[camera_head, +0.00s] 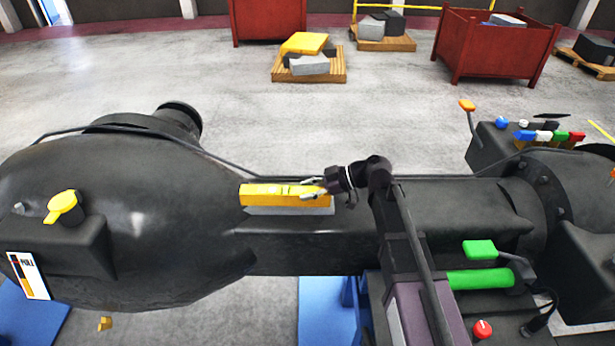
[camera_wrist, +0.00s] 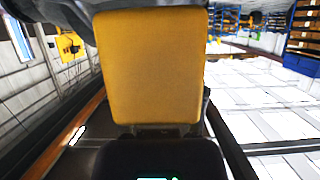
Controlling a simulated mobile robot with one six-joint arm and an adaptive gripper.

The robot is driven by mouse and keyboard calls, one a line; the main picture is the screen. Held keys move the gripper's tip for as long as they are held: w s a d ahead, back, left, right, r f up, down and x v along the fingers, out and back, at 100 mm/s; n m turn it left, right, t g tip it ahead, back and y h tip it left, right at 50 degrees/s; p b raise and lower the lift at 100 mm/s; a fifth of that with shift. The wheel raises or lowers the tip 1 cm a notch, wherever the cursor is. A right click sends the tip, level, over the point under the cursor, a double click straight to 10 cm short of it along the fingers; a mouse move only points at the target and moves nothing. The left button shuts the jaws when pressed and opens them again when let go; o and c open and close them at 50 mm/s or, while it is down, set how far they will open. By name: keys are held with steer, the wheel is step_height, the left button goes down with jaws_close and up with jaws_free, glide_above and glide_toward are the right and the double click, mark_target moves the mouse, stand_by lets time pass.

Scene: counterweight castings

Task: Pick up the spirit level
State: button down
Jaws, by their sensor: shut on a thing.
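The spirit level (camera_head: 272,195) is a yellow bar with a pale grey strip along its lower front side. It lies lengthwise along the top of the dark axle-like casting (camera_head: 400,240) in the head view. My gripper (camera_head: 312,190) comes in from the right and is shut on the level's right end. In the wrist view the level (camera_wrist: 150,70) is a large yellow face filling the middle, and it hides the fingertips. I cannot tell whether the level touches the casting or hangs just above it.
A yellow-capped fitting (camera_head: 64,207) stands on the casting's rounded left part. A green handle (camera_head: 480,279) and a red knob (camera_head: 482,329) are at the lower right. Red bins (camera_head: 490,45) and a loaded pallet (camera_head: 310,70) stand behind on open floor.

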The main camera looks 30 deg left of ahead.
steer(key=s+d, duration=0.5)
steer(key=s, duration=0.2)
steer(key=shift+s+r+p, duration=0.35)
steer(key=shift+s+r, duration=0.05)
steer(key=shift+r, duration=0.05)
step_height(320, 180, down, 5)
steer(key=b, duration=0.5)
steer(key=shift+s, duration=0.2)
stand_by(0.6)
